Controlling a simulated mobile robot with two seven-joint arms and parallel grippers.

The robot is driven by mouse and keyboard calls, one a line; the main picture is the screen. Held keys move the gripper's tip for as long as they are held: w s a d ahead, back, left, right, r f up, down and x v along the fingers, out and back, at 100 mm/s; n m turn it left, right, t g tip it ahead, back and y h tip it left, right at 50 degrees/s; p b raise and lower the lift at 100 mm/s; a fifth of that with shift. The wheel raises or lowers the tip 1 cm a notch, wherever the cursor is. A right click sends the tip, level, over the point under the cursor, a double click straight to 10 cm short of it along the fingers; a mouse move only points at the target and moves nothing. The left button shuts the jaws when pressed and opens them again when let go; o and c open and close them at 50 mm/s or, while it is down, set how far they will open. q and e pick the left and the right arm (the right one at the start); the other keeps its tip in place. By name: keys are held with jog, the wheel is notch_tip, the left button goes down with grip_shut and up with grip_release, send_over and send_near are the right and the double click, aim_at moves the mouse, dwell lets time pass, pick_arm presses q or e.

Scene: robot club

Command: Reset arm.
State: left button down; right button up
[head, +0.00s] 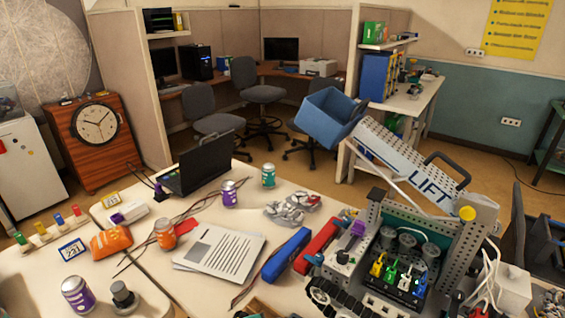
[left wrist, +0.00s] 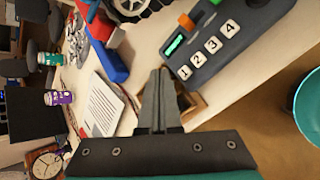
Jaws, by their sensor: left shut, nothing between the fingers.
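My left gripper (left wrist: 160,75) shows only in the left wrist view, with its two dark fingers together and nothing between them. Its tips lie in front of the pale tabletop, between a stack of printed papers (left wrist: 103,105) and a grey box numbered 1 to 4 (left wrist: 215,55). Neither of my grippers shows in the head view. My right gripper is in no view.
A tracked robot with a "LIFT" arm (head: 420,190) and blue bin (head: 330,118) fills the table's right side. Cans, a laptop (head: 205,165), papers (head: 222,248) and blue and red packs (head: 287,255) crowd the table. A teal bin (left wrist: 308,105) stands at right in the wrist view.

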pick_arm(q)
jog(key=s+a+r+m+g+y, duration=0.1)
jog(key=s+a+r+m, duration=0.2)
jog(key=s+a+m, duration=0.35)
jog(key=s+a+r+m+g+y, duration=0.2)
jog(key=s+a+r+m, duration=0.15)
jog(key=s+m, duration=0.5)
jog(key=s+a+r+m+g+y, duration=0.1)
jog(key=s+a+r+m, duration=0.3)
jog(key=s+m, duration=0.3)
notch_tip(320, 180, down, 28)
jog(key=s+g+b, duration=0.1)
jog(key=s+b, duration=0.2)
jog(key=b, duration=0.3)
jog(key=s+a+f+g+b, duration=0.1)
jog(key=s+a+f+b, duration=0.2)
jog(key=s+f, duration=1.2)
notch_tip(320, 180, down, 4)
jog(key=shift+r+g+b, duration=0.1)
jog(key=shift+g+b, duration=0.2)
jog(key=shift+b, duration=0.65)
jog(key=shift+s+a, duration=0.1)
